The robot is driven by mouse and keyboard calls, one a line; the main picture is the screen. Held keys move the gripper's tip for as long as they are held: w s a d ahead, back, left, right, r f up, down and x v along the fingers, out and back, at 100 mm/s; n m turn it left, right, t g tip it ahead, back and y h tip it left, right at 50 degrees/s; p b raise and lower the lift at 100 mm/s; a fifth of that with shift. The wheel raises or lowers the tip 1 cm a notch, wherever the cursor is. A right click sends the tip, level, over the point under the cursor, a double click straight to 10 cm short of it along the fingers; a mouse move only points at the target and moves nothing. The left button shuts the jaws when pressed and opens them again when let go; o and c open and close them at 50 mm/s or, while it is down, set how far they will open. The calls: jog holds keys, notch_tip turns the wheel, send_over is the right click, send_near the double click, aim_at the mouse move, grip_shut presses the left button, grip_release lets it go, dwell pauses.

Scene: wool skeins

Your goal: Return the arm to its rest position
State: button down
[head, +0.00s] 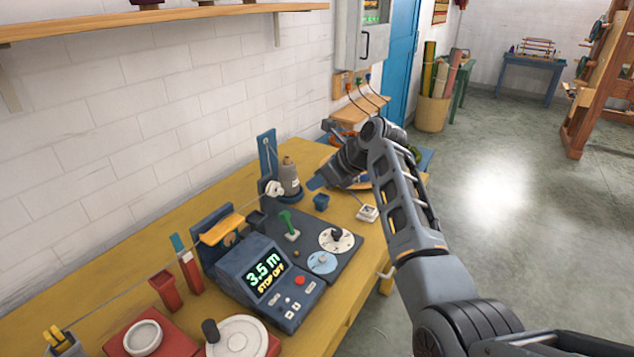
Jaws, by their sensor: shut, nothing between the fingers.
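My arm (405,200) reaches from the lower right, up and over the right end of the yellow bench. My gripper (316,184) is at the arm's far end, pointing left above the bench, close to the grey cone-shaped weight or bottle (289,178). It is shut and holds nothing that I can see. The fingertips are small in this view. I cannot tell whether they touch anything.
The yellow bench (130,262) carries a blue meter box (268,282) reading "3.5 m STOP OFF", dials, a green lever (288,224) and red holders. A thread runs low across it. A white wall stands behind. Open floor (500,190) lies to the right.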

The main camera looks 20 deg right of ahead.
jog(key=shift+f, duration=0.1)
dwell(0.3)
jog(key=s+d+f+n+t+h, duration=0.1)
jog(key=s+f+n, duration=0.1)
jog(key=s+f, duration=0.5)
jog(key=s+d+f+n+h, duration=0.1)
jog(key=s+f+n+h, duration=0.15)
jog(key=s+f, duration=0.4)
jog(key=s+f+n+t+h, duration=0.1)
jog(key=s+f+n, duration=0.3)
jog(key=s, duration=0.5)
jog(key=s+f+n+t+h, duration=0.1)
jog(key=s+f+n, duration=0.3)
jog(key=s, duration=0.6)
jog(key=s+a+r+n+t, duration=0.1)
jog(key=s+r+n, duration=0.25)
jog(key=s, duration=0.45)
jog(key=s+a+r+n+t, duration=0.15)
jog(key=s+n, duration=0.25)
jog(key=s, duration=0.4)
jog(key=s+a+r+n+t, duration=0.2)
jog(key=s+r+n, duration=0.6)
jog(key=s+r, duration=0.5)
notch_tip(320, 180, up, 4)
jog(key=shift+f+n+b, duration=0.1)
jog(key=shift+n+b, duration=0.3)
